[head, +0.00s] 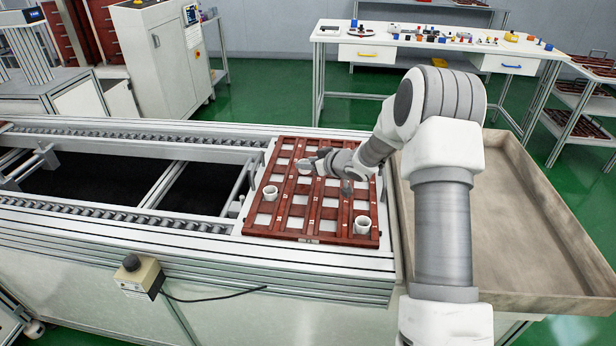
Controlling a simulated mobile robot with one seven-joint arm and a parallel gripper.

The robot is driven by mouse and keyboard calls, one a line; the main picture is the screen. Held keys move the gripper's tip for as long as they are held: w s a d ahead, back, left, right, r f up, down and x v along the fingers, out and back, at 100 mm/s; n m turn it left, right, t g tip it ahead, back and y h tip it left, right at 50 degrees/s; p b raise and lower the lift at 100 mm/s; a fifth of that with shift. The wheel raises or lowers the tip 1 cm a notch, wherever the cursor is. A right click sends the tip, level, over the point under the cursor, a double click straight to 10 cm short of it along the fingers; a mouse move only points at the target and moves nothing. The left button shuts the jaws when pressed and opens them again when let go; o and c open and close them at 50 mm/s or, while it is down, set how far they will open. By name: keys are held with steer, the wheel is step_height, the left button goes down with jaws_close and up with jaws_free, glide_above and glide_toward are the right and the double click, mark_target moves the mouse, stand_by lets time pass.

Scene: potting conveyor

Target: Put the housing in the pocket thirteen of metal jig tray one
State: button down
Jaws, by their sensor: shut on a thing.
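The jig tray (308,238) is a reddish-brown grid of pockets with a pale base, lying at the right end of the conveyor. My gripper (309,163) is over the tray's far half, shut on a small white housing (303,166). From this angle I cannot tell whether the housing is above a pocket or partly in one. One white cup-shaped housing (270,193) stands upright at the tray's left side, and another (362,226) at the near right corner. The pocket numbers are too small to read. My wrist and forearm hide part of the tray's far right.
The roller conveyor (120,213) runs left from the tray. A large shallow grey-brown bin (540,240) lies to the right, partly behind my arm. A control box (138,274) with a dark button is on the conveyor's front. A workbench (440,47) with small parts stands behind.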

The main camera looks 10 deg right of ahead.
mark_target(308, 173)
step_height(308, 173, down, 4)
steer(key=shift+f+b, duration=0.1)
steer(key=shift+b, duration=0.7)
steer(key=shift+c, duration=2.2)
jaws_free()
